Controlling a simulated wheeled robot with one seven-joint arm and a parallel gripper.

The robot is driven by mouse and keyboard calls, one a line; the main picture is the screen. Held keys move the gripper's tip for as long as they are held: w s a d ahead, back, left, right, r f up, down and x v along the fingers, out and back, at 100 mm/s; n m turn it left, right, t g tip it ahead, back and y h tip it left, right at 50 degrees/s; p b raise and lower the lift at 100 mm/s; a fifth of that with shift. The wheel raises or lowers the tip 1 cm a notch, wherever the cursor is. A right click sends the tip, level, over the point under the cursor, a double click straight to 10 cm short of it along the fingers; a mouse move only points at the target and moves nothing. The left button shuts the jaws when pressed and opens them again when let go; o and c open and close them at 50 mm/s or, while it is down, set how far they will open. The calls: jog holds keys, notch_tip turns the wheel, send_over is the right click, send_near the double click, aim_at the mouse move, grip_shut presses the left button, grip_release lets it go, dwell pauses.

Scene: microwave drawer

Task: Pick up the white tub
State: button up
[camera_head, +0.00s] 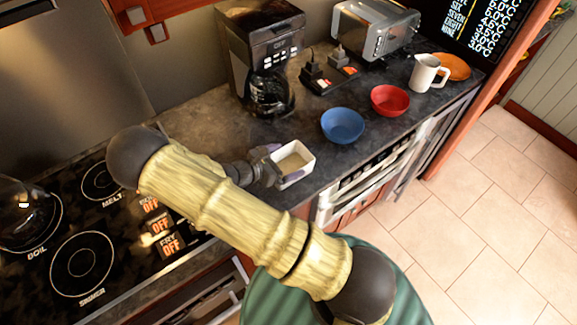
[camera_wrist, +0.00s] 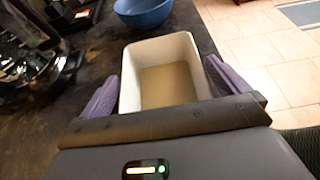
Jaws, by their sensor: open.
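The white tub (camera_head: 294,164) is a small open box with a beige inside, standing on the dark counter near its front edge. In the wrist view the tub (camera_wrist: 165,95) fills the space between my two purple fingers. My gripper (camera_head: 268,164) is at the tub's left side in the head view, partly hidden by my arm. In the wrist view my gripper (camera_wrist: 158,88) is open, one finger on each side of the tub. A dark gap shows beside the left finger's tip; contact on either side is hard to tell.
A blue bowl (camera_head: 342,126) and a red bowl (camera_head: 390,100) stand right of the tub. A coffee maker (camera_head: 262,55) stands behind it. A toaster (camera_head: 375,28), a white pitcher (camera_head: 424,73) and an orange plate (camera_head: 453,67) are farther back. The stovetop (camera_head: 85,225) is at left.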

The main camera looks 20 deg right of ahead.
aim_at(285, 173)
jog(key=c, duration=0.7)
jog(key=shift+c, duration=0.2)
notch_tip(285, 173, up, 10)
jog(key=b, duration=0.2)
jog(key=shift+w, duration=0.1)
dwell(0.7)
